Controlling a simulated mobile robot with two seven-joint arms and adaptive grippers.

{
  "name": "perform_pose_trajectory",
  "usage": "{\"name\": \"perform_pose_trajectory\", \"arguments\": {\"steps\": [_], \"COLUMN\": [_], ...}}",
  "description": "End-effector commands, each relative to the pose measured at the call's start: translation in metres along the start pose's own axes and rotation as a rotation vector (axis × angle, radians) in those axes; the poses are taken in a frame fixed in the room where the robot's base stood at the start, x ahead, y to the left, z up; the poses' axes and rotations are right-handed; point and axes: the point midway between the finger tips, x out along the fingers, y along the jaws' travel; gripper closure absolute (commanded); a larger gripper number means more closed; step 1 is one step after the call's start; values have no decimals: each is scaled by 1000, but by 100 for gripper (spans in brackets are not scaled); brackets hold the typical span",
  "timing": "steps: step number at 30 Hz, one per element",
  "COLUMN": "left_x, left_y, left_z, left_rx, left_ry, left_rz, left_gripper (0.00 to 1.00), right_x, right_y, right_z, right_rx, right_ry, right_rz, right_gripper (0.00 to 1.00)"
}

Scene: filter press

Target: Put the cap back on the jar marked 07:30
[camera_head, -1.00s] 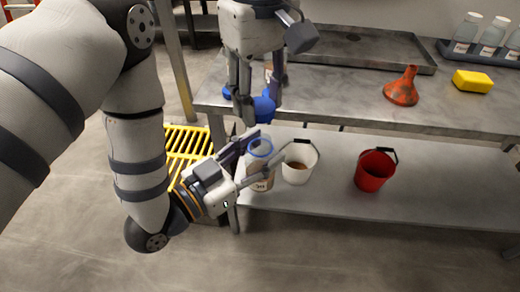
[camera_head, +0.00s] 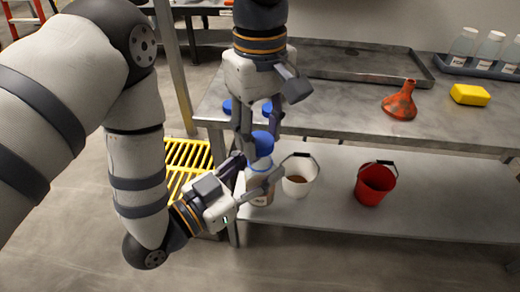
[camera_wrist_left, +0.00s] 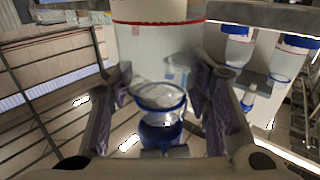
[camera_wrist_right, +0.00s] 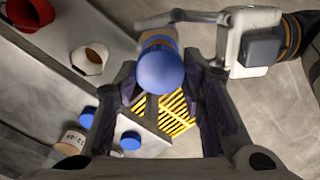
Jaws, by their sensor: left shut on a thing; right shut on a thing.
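My left gripper (camera_head: 252,180) is shut on a clear jar with a blue ring near its top (camera_head: 259,163) and a pale label too small to read. The jar is held in front of the bench's lower shelf. My right gripper (camera_head: 258,133) comes from above, shut on a blue cap (camera_head: 262,143). The cap sits right over the jar's mouth; I cannot tell whether they touch. In the right wrist view the cap (camera_wrist_right: 161,70) is between the fingers, covering most of the jar (camera_wrist_right: 158,38). In the left wrist view the jar (camera_wrist_left: 160,95) is between the fingers.
A white bucket (camera_head: 298,185) stands just right of the jar, and a red bucket (camera_head: 375,185) further right. More blue caps (camera_wrist_right: 130,141) show below.

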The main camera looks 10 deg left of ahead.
Motion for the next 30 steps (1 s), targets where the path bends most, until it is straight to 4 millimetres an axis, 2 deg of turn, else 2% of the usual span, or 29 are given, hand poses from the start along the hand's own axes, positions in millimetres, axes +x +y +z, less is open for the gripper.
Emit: {"name": "perform_pose_trajectory", "arguments": {"steps": [9,19,30], "left_x": [0,0,0], "left_y": [0,0,0], "left_z": [0,0,0], "left_rx": [0,0,0], "left_ry": [1,1,1], "left_rz": [0,0,0], "left_gripper": [100,100,100], "right_x": [1,18,18], "right_y": [0,0,0], "right_z": [0,0,0], "right_rx": [0,-3,-2], "right_ry": [0,-1,0], "right_rz": [0,1,0], "right_gripper": [74,74,74]}}
